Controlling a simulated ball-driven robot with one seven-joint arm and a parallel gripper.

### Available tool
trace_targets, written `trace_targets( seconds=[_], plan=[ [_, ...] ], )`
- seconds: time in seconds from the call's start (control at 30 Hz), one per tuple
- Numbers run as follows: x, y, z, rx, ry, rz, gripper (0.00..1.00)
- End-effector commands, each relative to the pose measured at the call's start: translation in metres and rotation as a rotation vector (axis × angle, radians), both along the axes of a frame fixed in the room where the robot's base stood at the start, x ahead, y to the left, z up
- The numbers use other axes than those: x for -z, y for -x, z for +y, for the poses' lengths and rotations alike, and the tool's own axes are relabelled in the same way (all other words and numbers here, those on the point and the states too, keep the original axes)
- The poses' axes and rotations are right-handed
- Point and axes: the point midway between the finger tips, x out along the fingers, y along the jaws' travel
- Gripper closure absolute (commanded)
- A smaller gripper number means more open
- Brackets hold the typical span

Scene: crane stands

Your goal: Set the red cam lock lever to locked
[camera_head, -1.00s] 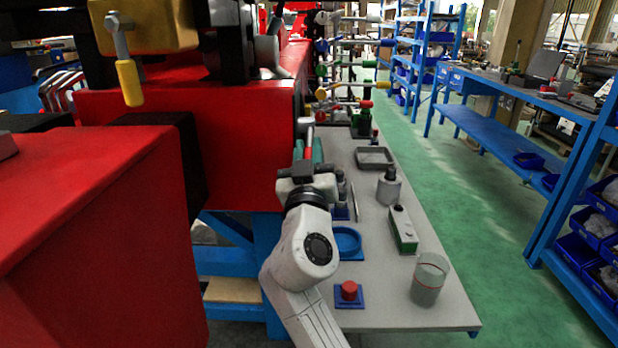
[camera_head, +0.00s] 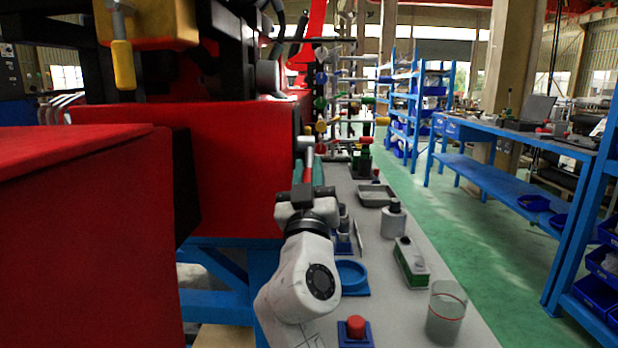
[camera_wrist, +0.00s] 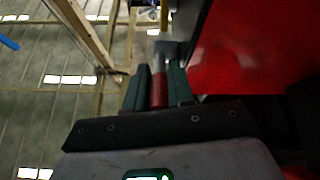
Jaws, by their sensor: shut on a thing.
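The red cam lock lever (camera_head: 308,160) has a red grip and a grey metal shank. In the head view it stands at the right side of the large red machine body, grip down toward me, its grey end above. My gripper (camera_head: 308,173) is shut on the red grip, with a teal finger on each side. In the wrist view the red lever (camera_wrist: 158,92) lies between the two dark green fingers of my gripper (camera_wrist: 160,72). Its grey end shows beyond the fingertips. The lever's pivot and any lock marking cannot be made out.
A yellow-handled lever (camera_head: 123,65) hangs at the upper left. The red machine body (camera_head: 240,170) is left of my gripper. The grey bench (camera_head: 410,320) to the right holds a red button (camera_head: 356,327), a blue ring (camera_head: 350,273), a clear beaker (camera_head: 446,312) and bottles. The green aisle is clear.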

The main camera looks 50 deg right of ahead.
Motion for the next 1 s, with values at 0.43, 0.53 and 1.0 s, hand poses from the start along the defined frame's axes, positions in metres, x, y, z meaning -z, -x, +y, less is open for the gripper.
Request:
trace_targets(
  seconds=[0.43, 0.53, 1.0],
  plan=[
    [0.0009, -0.0004, 0.0006, -0.001, 0.0, 0.002, 0.58],
    [0.0006, -0.0007, 0.0008, -0.002, -0.001, 0.002, 0.52],
    [-0.0006, -0.0024, 0.0019, -0.007, 0.002, 0.001, 0.52]
  ],
)
